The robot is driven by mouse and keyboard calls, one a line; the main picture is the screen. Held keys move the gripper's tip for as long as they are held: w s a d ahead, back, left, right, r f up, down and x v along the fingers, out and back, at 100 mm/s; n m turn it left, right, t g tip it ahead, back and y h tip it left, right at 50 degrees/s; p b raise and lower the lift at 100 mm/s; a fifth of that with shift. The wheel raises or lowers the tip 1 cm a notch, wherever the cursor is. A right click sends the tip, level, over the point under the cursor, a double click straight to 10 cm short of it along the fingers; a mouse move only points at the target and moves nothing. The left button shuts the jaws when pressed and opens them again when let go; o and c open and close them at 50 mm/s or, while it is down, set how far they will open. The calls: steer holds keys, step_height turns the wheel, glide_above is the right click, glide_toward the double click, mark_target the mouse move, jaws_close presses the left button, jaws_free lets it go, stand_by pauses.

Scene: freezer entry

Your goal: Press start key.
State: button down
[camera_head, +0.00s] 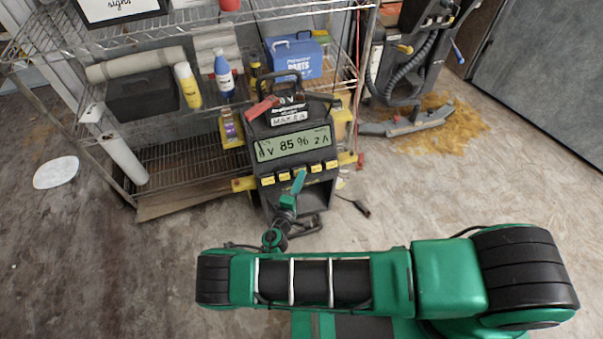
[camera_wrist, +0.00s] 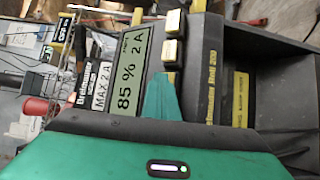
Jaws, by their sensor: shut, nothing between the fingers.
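A row of yellow keys (camera_head: 315,168) runs below the display. The key labels are too small to read, so I cannot tell which is the start key. My green gripper (camera_head: 298,182) is shut and empty, with its tip near the middle of the key row. In the wrist view my fingertips (camera_wrist: 160,86) lie beside the display (camera_wrist: 130,75) and overlap the lower keys. Two yellow keys (camera_wrist: 172,50) show clear there. Contact is not visible.
The wire shelf (camera_head: 185,160) behind holds bottles, a blue parts case (camera_head: 293,58) and a dark bin (camera_head: 142,95). A floor machine (camera_head: 405,75) stands at the back right over brown debris. The concrete floor (camera_head: 440,175) is mostly open to the right.

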steer(key=shift+s+r, duration=0.1)
steer(key=shift+s+d+r, duration=0.15)
steer(key=shift+s+r, duration=0.25)
steer(key=shift+s, duration=0.25)
steer(key=shift+s+d+r, duration=0.2)
steer(key=shift+s+r, duration=0.25)
steer(key=shift+s, duration=0.25)
steer(key=shift+s+d+r, duration=0.2)
steer(key=shift+s+r, duration=0.25)
steer(key=shift+s, duration=0.2)
steer(key=shift+s+d+r, duration=0.2)
steer(key=shift+s+r, duration=0.25)
steer(key=shift+s, duration=0.25)
